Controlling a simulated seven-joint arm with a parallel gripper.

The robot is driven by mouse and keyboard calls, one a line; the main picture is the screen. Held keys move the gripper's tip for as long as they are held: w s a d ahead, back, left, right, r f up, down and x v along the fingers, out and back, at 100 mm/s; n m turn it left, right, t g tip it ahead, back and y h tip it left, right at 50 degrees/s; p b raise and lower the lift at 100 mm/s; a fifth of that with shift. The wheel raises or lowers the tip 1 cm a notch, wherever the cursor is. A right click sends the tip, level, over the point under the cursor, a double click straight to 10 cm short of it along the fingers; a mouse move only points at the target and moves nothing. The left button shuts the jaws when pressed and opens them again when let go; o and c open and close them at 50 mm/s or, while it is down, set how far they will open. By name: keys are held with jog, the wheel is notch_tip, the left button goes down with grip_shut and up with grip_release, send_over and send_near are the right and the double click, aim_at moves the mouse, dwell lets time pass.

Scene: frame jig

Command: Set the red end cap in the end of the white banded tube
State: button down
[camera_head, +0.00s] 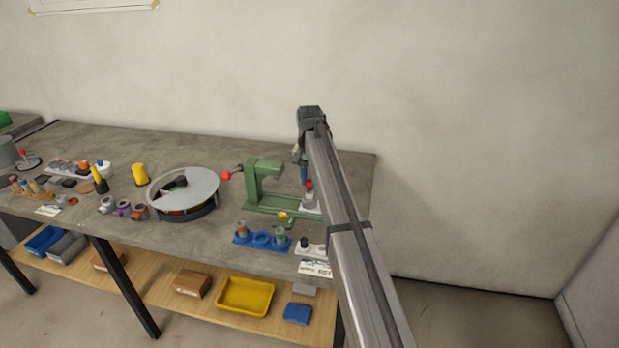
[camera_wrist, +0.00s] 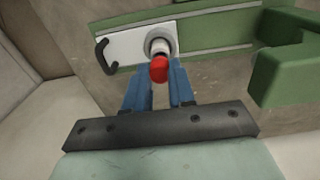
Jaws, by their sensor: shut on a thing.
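The red end cap (camera_wrist: 159,70) is between the blue fingertips of my gripper (camera_wrist: 160,76), which is shut on it. In the wrist view it overlaps the near side of a white tube (camera_wrist: 159,44), whose dark open top shows just beyond. In the head view the cap (camera_head: 309,185) appears right above the white tube (camera_head: 309,198), below my gripper (camera_head: 305,180). The tube stands upright on a white plate (camera_wrist: 125,47) of the green jig (camera_head: 264,185). Any band is too small to make out. I cannot tell whether cap and tube touch.
A blue holder (camera_head: 262,239) with small parts stands in front. A round grey turntable (camera_head: 184,187) is further left. The table's right end is mostly clear.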

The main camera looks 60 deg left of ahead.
jog(key=shift+f, duration=0.25)
jog(key=shift+f, duration=0.35)
jog(key=c, duration=0.9)
grip_release()
jog(key=shift+o, duration=0.9)
jog(key=shift+r, duration=0.1)
jog(key=shift+r, duration=0.65)
jog(key=shift+r, duration=0.2)
